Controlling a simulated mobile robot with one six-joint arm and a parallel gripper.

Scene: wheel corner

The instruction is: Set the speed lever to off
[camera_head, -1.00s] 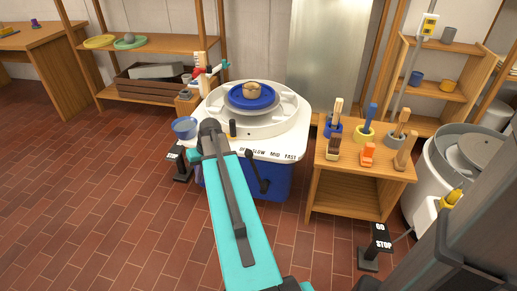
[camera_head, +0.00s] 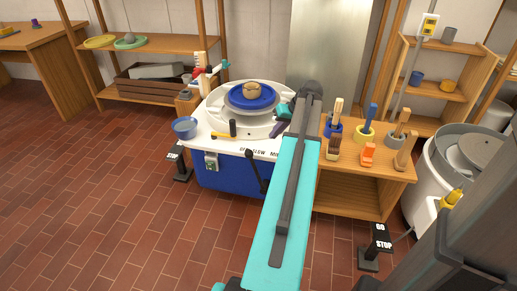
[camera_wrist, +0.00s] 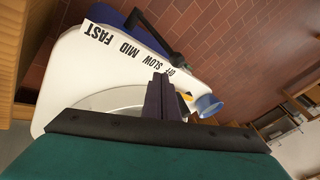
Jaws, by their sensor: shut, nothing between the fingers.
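The speed lever (camera_head: 256,172) is a black bar with a dark knob at the front of the white-topped pottery wheel (camera_head: 205,135). Its top end is at the OFF side of the OFF, SLOW, MID, FAST label strip, by OFF and short of SLOW. In the wrist view the lever (camera_wrist: 152,33) slants towards the OFF end. My gripper (camera_head: 277,128) is above the wheel's right side, up and right of the lever and apart from it. In the wrist view its dark fingers (camera_wrist: 160,95) are together and empty. My arm hides the FAST end in the head view.
A blue wheel head (camera_head: 238,103) carries a clay lump (camera_head: 251,89). A blue bowl (camera_head: 185,126) and a yellow-and-black tool (camera_head: 225,134) sit on the deck. A wooden stand (camera_head: 390,171) with tool cups is at right. Pedals (camera_head: 178,165) stand on the floor.

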